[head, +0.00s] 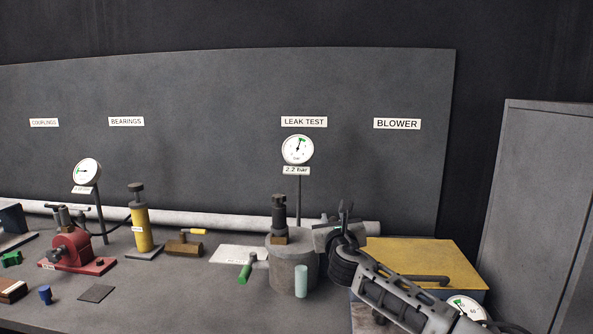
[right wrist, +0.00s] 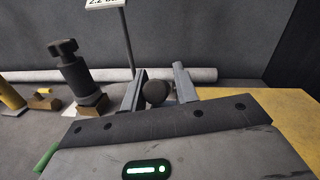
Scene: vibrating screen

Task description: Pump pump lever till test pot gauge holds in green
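The grey test pot (head: 292,268) stands on the bench with a green-handled lever (head: 245,271) at its left and a dark capped fitting (head: 279,215) on top. Its round gauge (head: 297,149) is above on a post; the needle points up and slightly right, and the plate below reads 2.2 bar. My right gripper (head: 345,215) is just right of the pot. In the right wrist view, its fingers (right wrist: 157,88) flank a dark round knob (right wrist: 155,93), probably the pump lever's end, with a visible gap on the right. The lever's shaft is hidden. My left gripper is out of view.
A yellow-topped box (head: 430,255) stands right of the pot, with another gauge (head: 466,308) in front. A pale green cylinder (head: 301,282) is close to the pot's front. A yellow cylinder (head: 143,228) and a red device (head: 75,252) stand at left. A grey cabinet (head: 535,200) is at right.

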